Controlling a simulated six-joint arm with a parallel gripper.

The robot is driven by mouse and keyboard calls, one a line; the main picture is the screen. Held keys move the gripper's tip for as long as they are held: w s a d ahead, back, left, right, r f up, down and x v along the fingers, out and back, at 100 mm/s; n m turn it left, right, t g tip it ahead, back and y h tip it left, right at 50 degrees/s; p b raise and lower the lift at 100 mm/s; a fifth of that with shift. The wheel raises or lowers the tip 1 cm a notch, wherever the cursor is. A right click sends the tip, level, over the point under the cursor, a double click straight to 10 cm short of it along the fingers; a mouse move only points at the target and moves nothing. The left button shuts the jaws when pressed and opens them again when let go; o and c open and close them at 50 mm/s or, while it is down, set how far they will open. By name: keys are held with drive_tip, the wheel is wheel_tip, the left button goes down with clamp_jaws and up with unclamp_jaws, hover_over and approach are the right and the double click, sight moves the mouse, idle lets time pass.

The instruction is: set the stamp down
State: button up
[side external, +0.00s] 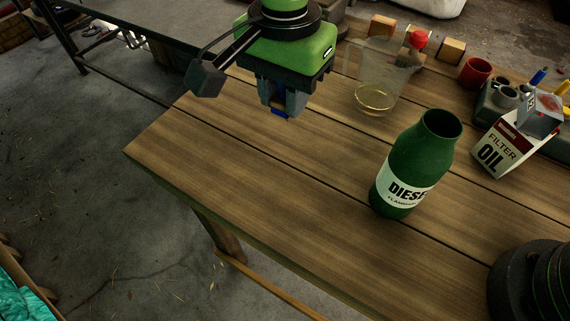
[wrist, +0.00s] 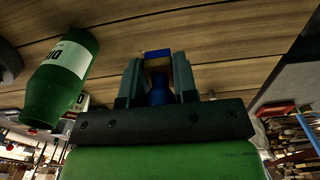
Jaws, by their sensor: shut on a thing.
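The stamp shows as a small blue thing (side external: 278,112) between the fingers of my gripper (side external: 284,104). In the wrist view my gripper (wrist: 157,62) has one finger on each side of it and is shut on it. There I see a blue knob (wrist: 159,92) low between the fingers and a thin blue edge (wrist: 156,53) at the fingertips. The fingers hide much of the stamp. My gripper points down over the left far part of the wooden table (side external: 230,160). I cannot tell whether the stamp touches the wood.
A red cup (side external: 475,72) stands behind. The table's left front is clear.

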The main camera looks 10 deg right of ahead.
sight(285, 169)
wheel_tip(285, 169, down, 14)
idle(0.5)
drive_tip(key=shift+f, duration=0.15)
drive_tip(key=o, duration=0.9)
wheel_tip(285, 169, up, 12)
drive_tip(key=shift+r, duration=0.2)
drive_tip(key=shift+d+r, duration=0.1)
